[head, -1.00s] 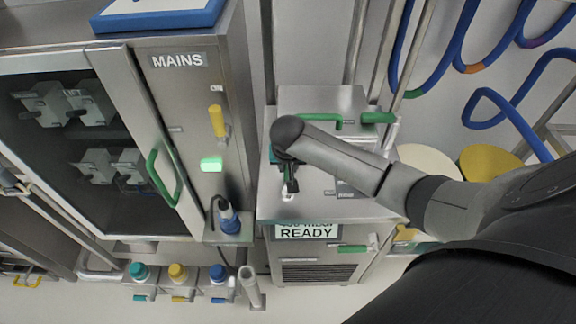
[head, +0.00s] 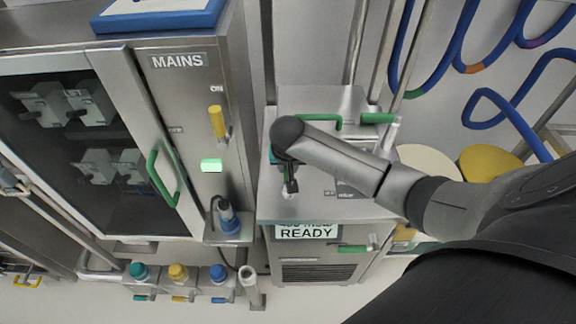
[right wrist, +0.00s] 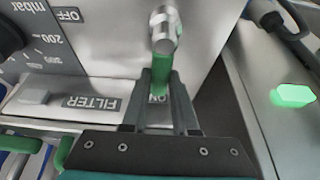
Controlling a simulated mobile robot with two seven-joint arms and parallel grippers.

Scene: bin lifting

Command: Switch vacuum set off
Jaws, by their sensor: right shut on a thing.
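The vacuum set is the steel cabinet (head: 300,207) in the middle of the head view, with a display (head: 306,232) reading READY. In the right wrist view its switch has a round metal pivot (right wrist: 164,28) and a green lever (right wrist: 161,72). The lever points toward an ON label (right wrist: 157,99); an OFF label (right wrist: 68,15) is at the upper left. My right gripper (head: 290,186) is over the cabinet's top panel. In the right wrist view its fingers (right wrist: 161,88) are shut on the green lever. My left gripper is out of view.
A MAINS cabinet (head: 178,85) with a yellow lever (head: 217,121) and a lit green lamp (head: 211,165) stands close on the left. A green bar handle (head: 322,118) is behind my right gripper. Blue hoses (head: 500,105) hang at the right.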

